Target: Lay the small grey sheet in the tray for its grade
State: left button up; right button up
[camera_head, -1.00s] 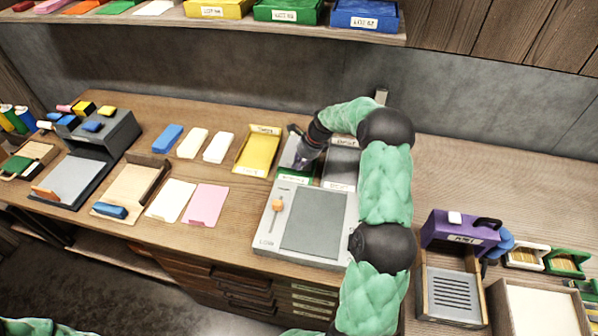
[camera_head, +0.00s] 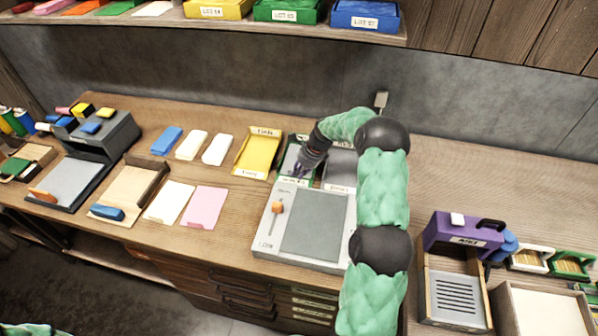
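My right gripper (camera_head: 300,170) points down over the green-rimmed tray (camera_head: 283,172) behind the white device. A grey surface (camera_head: 291,156), seemingly the small grey sheet, shows inside that tray, partly hidden by the gripper. I cannot tell whether the fingers touch it or are open or shut. A grey tray (camera_head: 339,166) stands to the right, partly behind my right arm. A yellow tray (camera_head: 258,152) with labels stands to the left. My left gripper is out of view.
The white device (camera_head: 266,243) has an orange knob (camera_head: 277,207) and a grey plate (camera_head: 315,224). Pink (camera_head: 204,207) and cream (camera_head: 169,201) sheets lie left of it. A purple box (camera_head: 462,236) stands at right. The table behind it is clear.

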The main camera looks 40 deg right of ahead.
jog(key=p+v, duration=0.3)
jog(key=v, duration=0.9)
jog(key=shift+r+p, duration=0.2)
jog(key=shift+p, duration=0.1)
